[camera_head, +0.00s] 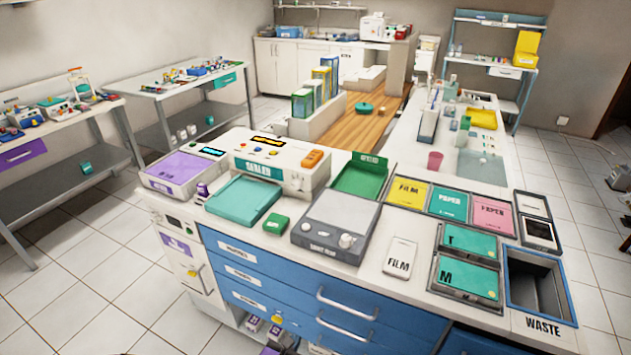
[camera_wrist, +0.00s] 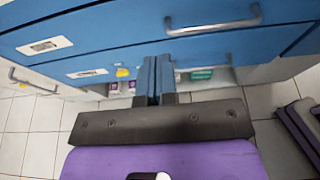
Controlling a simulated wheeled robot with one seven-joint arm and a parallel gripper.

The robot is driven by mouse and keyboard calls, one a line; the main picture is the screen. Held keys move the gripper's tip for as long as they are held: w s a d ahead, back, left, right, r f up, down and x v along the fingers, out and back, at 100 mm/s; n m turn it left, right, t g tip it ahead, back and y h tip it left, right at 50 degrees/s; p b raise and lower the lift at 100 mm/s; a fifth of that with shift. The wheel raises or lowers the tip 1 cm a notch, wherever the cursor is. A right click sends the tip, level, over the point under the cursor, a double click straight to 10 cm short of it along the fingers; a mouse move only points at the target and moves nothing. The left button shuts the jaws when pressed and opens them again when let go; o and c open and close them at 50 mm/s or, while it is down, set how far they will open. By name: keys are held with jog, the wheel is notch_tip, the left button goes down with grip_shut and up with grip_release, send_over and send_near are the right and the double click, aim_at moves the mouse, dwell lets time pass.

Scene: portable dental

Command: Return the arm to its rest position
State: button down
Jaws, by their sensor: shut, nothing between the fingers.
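My gripper (camera_wrist: 158,78) shows in the wrist view, its two narrow fingers closed together with nothing between them. Its dark mount and purple body fill the lower middle of that view. It points toward the blue drawer cabinet (camera_wrist: 200,52), in front of and below the drawer fronts. I cannot tell whether the fingertips touch anything. In the head view the gripper is not clearly visible; the blue drawers (camera_head: 290,290) there look closed.
Silver handles stick out from the drawers (camera_head: 347,303). Below the drawers is an open shelf with small boxes (camera_wrist: 125,88). Tiled floor (camera_head: 90,290) is clear at left.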

jog(key=w+d+r+m+g, duration=0.35)
jog(key=d+r+m, duration=0.25)
jog(key=r, duration=0.7)
jog(key=w+d+r+m+g, duration=0.35)
jog(key=d+r+m, duration=0.35)
jog(key=r, duration=0.6)
jog(key=w+d+r+m+g, duration=0.35)
jog(key=d+r+m, duration=0.25)
jog(key=r, duration=0.7)
jog(key=s+d+r+m+y, duration=0.2)
jog(key=s+d+r+m, duration=0.2)
jog(key=d+r, duration=0.3)
jog(key=s+d+r+m+y, duration=0.2)
jog(key=s+d+r+m, duration=0.1)
jog(key=s+d+r, duration=0.4)
jog(key=s+d+r+m+t, duration=0.1)
jog(key=s+d+r+m, duration=0.1)
jog(key=s, duration=0.3)
jog(key=s+d+r+m+t+y, duration=0.1)
jog(key=s+d+r+m, duration=0.1)
jog(key=s+r+m, duration=0.1)
jog(key=shift+s+d+r+t+y, duration=0.35)
jog(key=shift+s+r, duration=0.45)
jog(key=shift+s, duration=0.25)
